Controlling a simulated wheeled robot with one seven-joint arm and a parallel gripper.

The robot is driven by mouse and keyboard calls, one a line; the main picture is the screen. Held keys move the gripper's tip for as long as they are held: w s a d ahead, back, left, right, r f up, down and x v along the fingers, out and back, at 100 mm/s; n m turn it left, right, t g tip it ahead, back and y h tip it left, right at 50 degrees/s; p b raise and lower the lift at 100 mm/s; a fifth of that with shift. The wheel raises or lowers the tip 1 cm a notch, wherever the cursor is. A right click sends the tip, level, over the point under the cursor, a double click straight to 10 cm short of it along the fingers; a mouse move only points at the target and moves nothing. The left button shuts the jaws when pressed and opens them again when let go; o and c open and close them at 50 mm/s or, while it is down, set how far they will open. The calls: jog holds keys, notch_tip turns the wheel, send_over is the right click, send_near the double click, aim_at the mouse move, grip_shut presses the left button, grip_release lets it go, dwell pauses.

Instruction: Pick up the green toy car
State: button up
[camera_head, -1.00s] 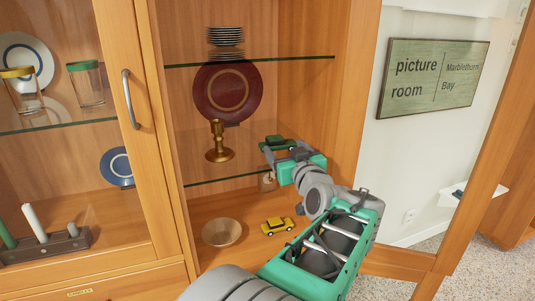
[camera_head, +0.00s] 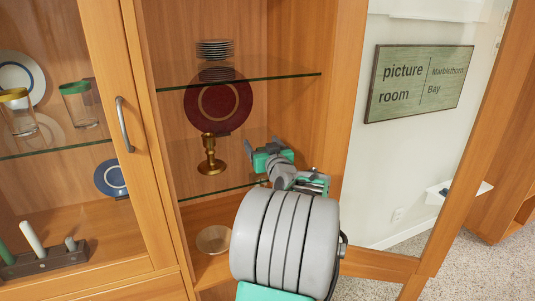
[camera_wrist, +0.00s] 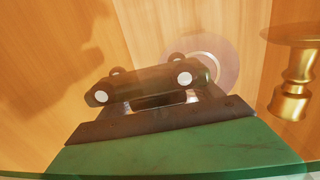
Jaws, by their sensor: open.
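In the wrist view, which looks upside down, a toy car (camera_wrist: 145,88) shows dark in shade with pale round wheel hubs. Its green colour is not clear there. It lies just beyond the green body of my gripper. In the head view the car cannot be made out; my gripper (camera_head: 262,142) covers the spot where it stood. My gripper is open, at the lower glass shelf, right of the brass candlestick. Its two grey fingers stand apart. The wrist view does not show the fingertips clearly, so I cannot tell whether they straddle or touch the car.
The brass candlestick (camera_head: 210,155) stands close on the left, before a dark red plate (camera_head: 230,97). A glass shelf (camera_head: 190,85) with stacked plates (camera_head: 215,49) is above. A wooden bowl (camera_head: 213,239) sits below. The cabinet's right side wall is close to my gripper.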

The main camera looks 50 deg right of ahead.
jog(key=shift+c, duration=0.5)
jog(key=c, duration=1.5)
jog(key=shift+o, duration=0.2)
